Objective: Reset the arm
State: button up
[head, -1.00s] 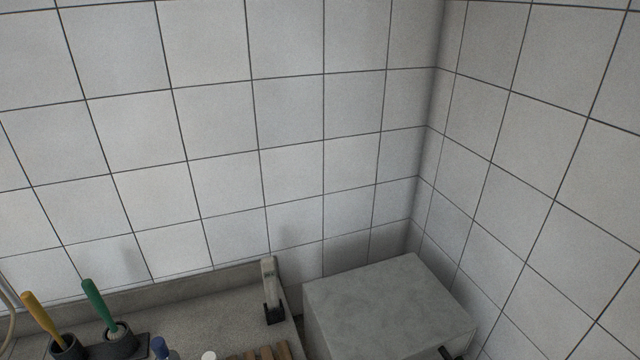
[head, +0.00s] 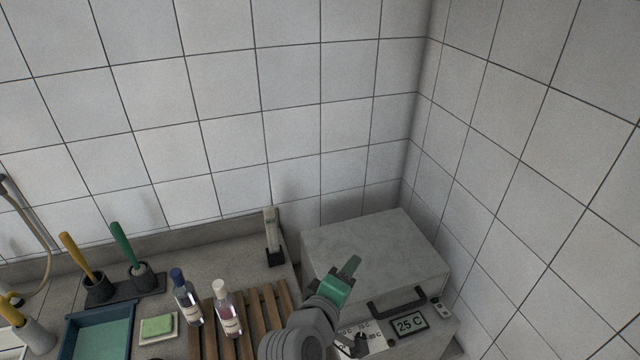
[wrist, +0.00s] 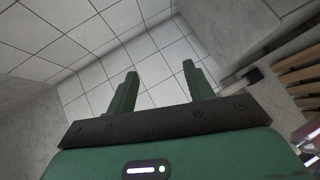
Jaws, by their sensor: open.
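My gripper (head: 349,278) is green and shows at the lower middle of the head view, in front of the grey box-shaped appliance. In the wrist view its two fingers (wrist: 158,87) stand well apart with nothing between them. Behind them only tiled wall shows. My gripper is open and empty. Whether it touches the appliance cannot be told.
The grey appliance (head: 375,245) has a dark handle and a "25 C" display (head: 409,323). A slatted wooden rack (head: 266,308), two bottles (head: 228,310), a green sponge (head: 157,327), a blue tray (head: 72,334) and brushes (head: 131,252) crowd the counter to the left.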

notch_tip(320, 180, up, 17)
jog(key=s+a+m+t+y+p, duration=0.2)
jog(key=s+m+t, duration=0.1)
jog(key=m, duration=0.1)
jog(key=s+a+r+m+t+y+p, duration=0.1)
jog(key=s+r+m+t, duration=0.1)
jog(key=s+r, duration=0.4)
jog(key=s+a+r+m+t+y, duration=0.1)
jog(key=s+r+t, duration=0.3)
jog(key=r, duration=0.9)
jog(key=s+a+r+m+t+y+p, duration=0.1)
jog(key=s+r+m+t+y, duration=0.2)
jog(key=s+r, duration=0.6)
jog(key=shift+s+a+r+p, duration=0.15)
jog(key=shift+s+r+p, duration=0.05)
jog(key=shift+r+p, duration=0.2)
jog(key=shift+w, duration=0.1)
